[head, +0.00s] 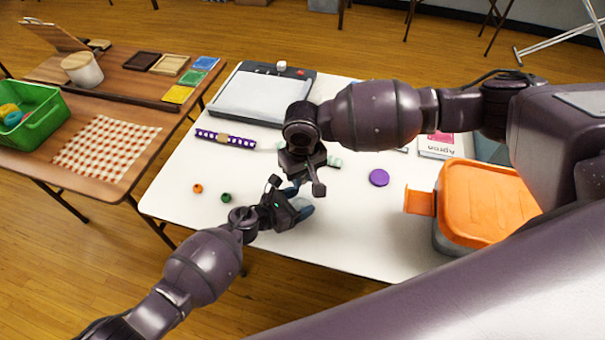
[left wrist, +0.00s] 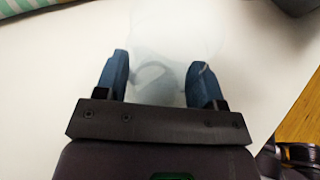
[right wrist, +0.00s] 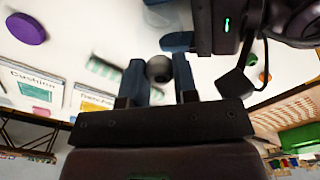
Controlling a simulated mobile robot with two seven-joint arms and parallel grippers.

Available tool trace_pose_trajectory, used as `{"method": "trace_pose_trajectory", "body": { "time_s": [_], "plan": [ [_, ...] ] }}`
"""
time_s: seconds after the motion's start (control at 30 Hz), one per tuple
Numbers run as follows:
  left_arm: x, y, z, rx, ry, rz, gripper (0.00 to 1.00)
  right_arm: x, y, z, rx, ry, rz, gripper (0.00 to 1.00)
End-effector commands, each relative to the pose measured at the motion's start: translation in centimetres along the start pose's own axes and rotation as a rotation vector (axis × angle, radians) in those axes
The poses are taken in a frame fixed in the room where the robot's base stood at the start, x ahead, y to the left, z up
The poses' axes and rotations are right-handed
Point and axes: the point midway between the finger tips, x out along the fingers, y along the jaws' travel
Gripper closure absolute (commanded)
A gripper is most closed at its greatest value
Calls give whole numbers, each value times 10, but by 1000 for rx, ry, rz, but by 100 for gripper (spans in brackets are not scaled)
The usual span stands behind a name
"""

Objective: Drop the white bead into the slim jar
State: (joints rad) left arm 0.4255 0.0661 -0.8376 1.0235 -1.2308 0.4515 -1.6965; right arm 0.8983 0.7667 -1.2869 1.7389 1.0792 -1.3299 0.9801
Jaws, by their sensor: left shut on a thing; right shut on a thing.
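My left gripper (left wrist: 158,80) is shut on a clear, see-through jar (left wrist: 172,40), which shows as a faint pale shape between its blue fingers in the left wrist view. My right gripper (right wrist: 158,85) is shut on the white bead (right wrist: 158,67), which looks grey in shade, with a dark hole, at its fingertips. In the head view the right gripper (head: 304,180) is just above and beyond the left gripper (head: 298,203), over the white table. The bead is hidden there, and the jar is hard to make out. I cannot tell whether the bead is over the jar's mouth.
An orange bead (head: 197,188) and a green bead (head: 226,198) lie left of the grippers. A purple disc (head: 379,177) lies to the right, near an orange-lidded box (head: 485,200).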

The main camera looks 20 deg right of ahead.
Motion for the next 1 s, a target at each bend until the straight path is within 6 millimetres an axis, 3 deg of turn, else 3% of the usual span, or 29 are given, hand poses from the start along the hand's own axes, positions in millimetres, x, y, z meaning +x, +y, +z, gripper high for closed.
{"method": "trace_pose_trajectory", "body": {
  "time_s": [1.0],
  "plan": [
    [0,0,0,0,0,0,50,13,0,0,0,0,0,94]
  ]
}}
